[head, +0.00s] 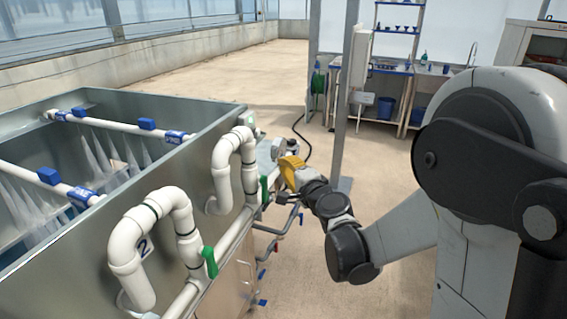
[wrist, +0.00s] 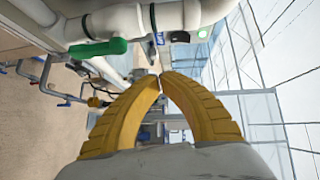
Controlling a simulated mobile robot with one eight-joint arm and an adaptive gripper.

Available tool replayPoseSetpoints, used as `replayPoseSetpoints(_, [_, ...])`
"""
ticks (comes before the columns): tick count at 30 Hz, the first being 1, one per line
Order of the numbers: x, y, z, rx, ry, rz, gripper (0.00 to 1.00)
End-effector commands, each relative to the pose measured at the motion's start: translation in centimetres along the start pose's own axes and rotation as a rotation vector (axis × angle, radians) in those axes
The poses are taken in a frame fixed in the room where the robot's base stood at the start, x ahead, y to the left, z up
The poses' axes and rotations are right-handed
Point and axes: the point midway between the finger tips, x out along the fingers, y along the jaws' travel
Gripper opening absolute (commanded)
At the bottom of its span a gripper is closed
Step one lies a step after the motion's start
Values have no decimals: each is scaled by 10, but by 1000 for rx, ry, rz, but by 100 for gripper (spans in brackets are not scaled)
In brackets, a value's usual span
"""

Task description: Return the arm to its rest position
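My gripper (head: 283,163) shows in the head view at the end of my arm, beside the far right end of the tray seeder's metal tank (head: 88,253). In the wrist view its two yellow fingers (wrist: 160,77) curve together and their tips meet, with nothing seen between them. My arm is stretched forward from the right side of the head view, its wrist bent down toward the tank. A white pipe with a green valve handle (wrist: 98,48) is close to the fingers in the wrist view; I see no contact.
White pipes (head: 152,215) with green handles (head: 264,190) stand along the tank's side. Blue-ended pipes (head: 268,250) stick out below my gripper. A grey post (head: 342,100) stands behind it, with a bench (head: 428,72) farther back. The floor (head: 230,68) beyond is open.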

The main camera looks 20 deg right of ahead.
Motion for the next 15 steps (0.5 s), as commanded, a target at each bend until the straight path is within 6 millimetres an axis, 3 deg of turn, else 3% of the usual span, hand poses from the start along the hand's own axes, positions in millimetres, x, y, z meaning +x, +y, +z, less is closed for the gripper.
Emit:
replayPoseSetpoints(5, [-3,-3,4,-23,-12,8,0])
replayPoseSetpoints(8, [-15,-11,18,-111,-55,38,0])
replayPoseSetpoints(11, [-40,-19,42,-269,-131,99,0])
replayPoseSetpoints(15, [-93,-15,73,-539,-259,220,0])
